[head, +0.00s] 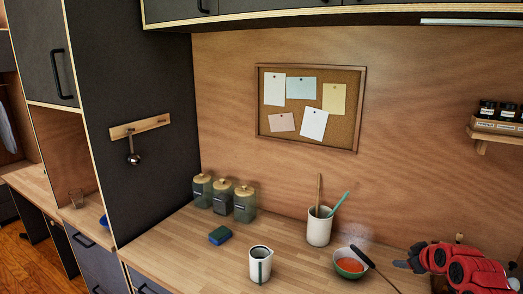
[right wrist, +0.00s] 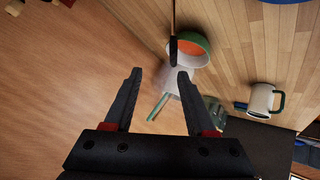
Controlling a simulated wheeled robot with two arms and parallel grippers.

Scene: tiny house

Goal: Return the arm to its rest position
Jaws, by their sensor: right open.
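My right arm comes in at the lower right of the head view, with red casings. My right gripper (head: 402,264) is at its left end, just right of the bowl. In the right wrist view the right gripper (right wrist: 159,75) is open, its two black fingers apart with nothing held between them. My left gripper is not in view. A white and green bowl (head: 340,270) with orange contents stands on the wooden counter (head: 205,270). A black-handled utensil (head: 375,269) leans out of it. The bowl (right wrist: 198,40) also shows beyond the fingertips in the wrist view.
A white crock (head: 319,230) with utensils stands behind the bowl. A white mug (head: 261,265), a blue-green sponge (head: 220,235) and three lidded jars (head: 244,205) are further left. A shelf with spice jars (head: 490,125) is on the right wall. Cabinets overhang the counter.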

